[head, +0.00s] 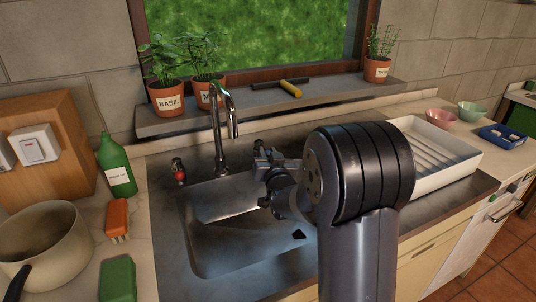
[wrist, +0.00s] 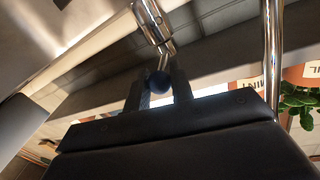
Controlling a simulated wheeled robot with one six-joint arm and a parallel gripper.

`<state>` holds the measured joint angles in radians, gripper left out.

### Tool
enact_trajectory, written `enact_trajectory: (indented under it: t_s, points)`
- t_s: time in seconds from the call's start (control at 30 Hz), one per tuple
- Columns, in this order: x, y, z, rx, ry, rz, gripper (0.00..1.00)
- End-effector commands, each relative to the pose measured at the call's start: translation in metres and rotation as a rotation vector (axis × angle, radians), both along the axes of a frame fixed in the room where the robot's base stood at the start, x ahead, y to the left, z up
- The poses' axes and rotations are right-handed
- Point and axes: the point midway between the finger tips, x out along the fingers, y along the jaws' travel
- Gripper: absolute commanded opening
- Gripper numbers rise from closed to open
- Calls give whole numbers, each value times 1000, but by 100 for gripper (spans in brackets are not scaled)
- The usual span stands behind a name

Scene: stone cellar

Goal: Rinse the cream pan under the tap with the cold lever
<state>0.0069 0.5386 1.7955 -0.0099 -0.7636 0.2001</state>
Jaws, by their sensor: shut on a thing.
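The cream pan (head: 62,236) stands on the counter at the far left of the head view, with its dark handle toward the front. The chrome tap (head: 218,130) arches over the back of the sink (head: 215,240); I see no water running from it. The hot lever with a red knob (head: 180,177) is left of the tap. My gripper (head: 263,155) is right of the tap, partly hidden by my arm. In the wrist view, my gripper (wrist: 159,90) is shut on the blue knob of the cold lever (wrist: 160,80). The tap's chrome pipe (wrist: 273,50) is at the right there.
A green bottle (head: 116,165), an orange brush (head: 117,218) and a green block (head: 118,279) are between pan and sink. A white drying tray (head: 468,165) is right of the sink. Potted herbs, including basil (head: 168,98), stand on the sill. A small dark piece (head: 298,234) lies in the sink.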

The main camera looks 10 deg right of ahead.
Motion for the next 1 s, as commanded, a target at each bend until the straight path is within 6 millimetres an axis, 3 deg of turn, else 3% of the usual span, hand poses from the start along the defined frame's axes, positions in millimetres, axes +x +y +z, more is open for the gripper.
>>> enact_trajectory:
  t_s: [0.47,1.0]
  points:
    - [0,0,-1,1,-3,23,0]
    - [4,-9,3,-2,-6,219,0]
